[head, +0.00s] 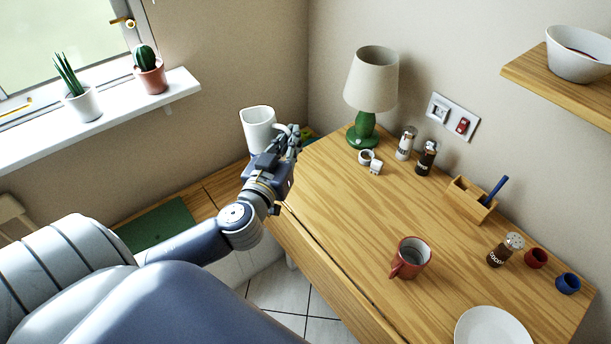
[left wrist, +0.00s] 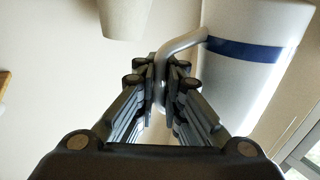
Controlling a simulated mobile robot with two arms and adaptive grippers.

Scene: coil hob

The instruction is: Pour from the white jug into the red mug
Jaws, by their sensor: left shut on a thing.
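The white jug (head: 259,128) is held up by my left gripper (head: 286,140), at the far left end of the wooden table. In the left wrist view the jug (left wrist: 245,75) shows a blue band, and the gripper (left wrist: 162,85) is shut on its handle. The jug looks roughly upright; its contents are hidden. The red mug (head: 411,258) stands upright on the table, well apart from the jug, to its lower right. Its inside looks greyish. My right gripper is not in view.
A green lamp (head: 371,95) stands at the table's back left, beside salt and pepper shakers (head: 426,158). A wooden box (head: 471,202), a cocoa shaker (head: 505,250), small red and blue cups (head: 567,284) and a white plate (head: 493,329) are to the right. The table's middle is clear.

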